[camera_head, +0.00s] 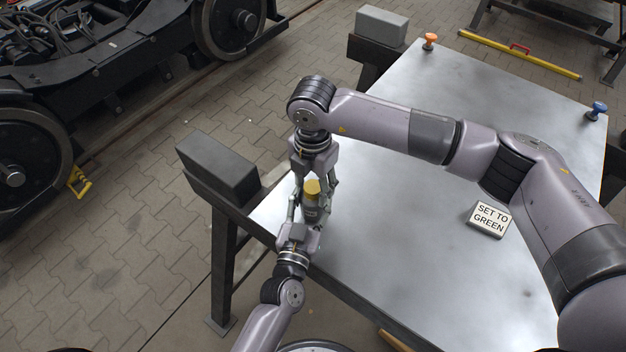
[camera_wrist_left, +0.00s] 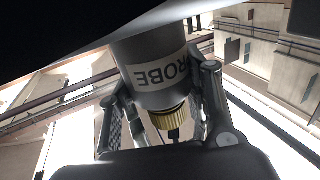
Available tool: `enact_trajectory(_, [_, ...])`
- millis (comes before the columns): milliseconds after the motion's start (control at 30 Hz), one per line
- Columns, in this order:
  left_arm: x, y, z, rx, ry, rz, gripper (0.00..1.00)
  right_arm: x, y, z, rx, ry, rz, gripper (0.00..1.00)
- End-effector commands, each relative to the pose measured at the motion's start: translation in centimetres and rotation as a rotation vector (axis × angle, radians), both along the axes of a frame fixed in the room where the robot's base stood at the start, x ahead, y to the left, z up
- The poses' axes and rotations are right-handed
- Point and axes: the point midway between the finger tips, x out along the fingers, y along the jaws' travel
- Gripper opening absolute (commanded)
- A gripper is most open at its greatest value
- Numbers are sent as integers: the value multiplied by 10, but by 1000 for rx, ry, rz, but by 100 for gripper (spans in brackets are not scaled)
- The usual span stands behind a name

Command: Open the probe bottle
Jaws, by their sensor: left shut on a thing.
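The probe bottle (camera_head: 311,213) is a grey cylinder with a yellow cap (camera_head: 312,187), above the table's near left corner. In the left wrist view the bottle (camera_wrist_left: 150,66) fills the space between my left fingers, with "ROBE" readable on its label and the ribbed brass-yellow cap (camera_wrist_left: 168,119) showing below. My left gripper (camera_head: 305,215), coming from below in the head view, is shut on the bottle's body. My right gripper (camera_head: 313,183) comes from above in the picture, its fingers beside the cap. Whether they touch the cap is hidden.
The metal table (camera_head: 400,240) has wide free room. A "SET TO GREEN" sign (camera_head: 489,218) lies on it. An orange knob (camera_head: 430,41) and a blue knob (camera_head: 596,111) stand at its far edge. A dark block (camera_head: 217,167) is left of the table; bogie wheels (camera_head: 228,22) stand beyond.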

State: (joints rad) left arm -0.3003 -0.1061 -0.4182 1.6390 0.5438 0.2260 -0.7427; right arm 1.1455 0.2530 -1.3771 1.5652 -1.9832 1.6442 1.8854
Motion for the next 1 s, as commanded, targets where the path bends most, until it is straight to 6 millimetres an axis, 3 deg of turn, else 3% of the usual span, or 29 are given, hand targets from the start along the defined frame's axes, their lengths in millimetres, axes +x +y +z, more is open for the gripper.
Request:
enact_trajectory(700, [0, 0, -1, 0, 2, 0, 0, 0, 0, 0, 0, 0, 0, 0])
enact_trajectory(867, [0, 0, -1, 0, 2, 0, 0, 0, 0, 0, -1, 1, 27, 0])
enact_trajectory(1000, [0, 0, -1, 0, 2, 0, 0, 0, 0, 1, 0, 0, 204, 0])
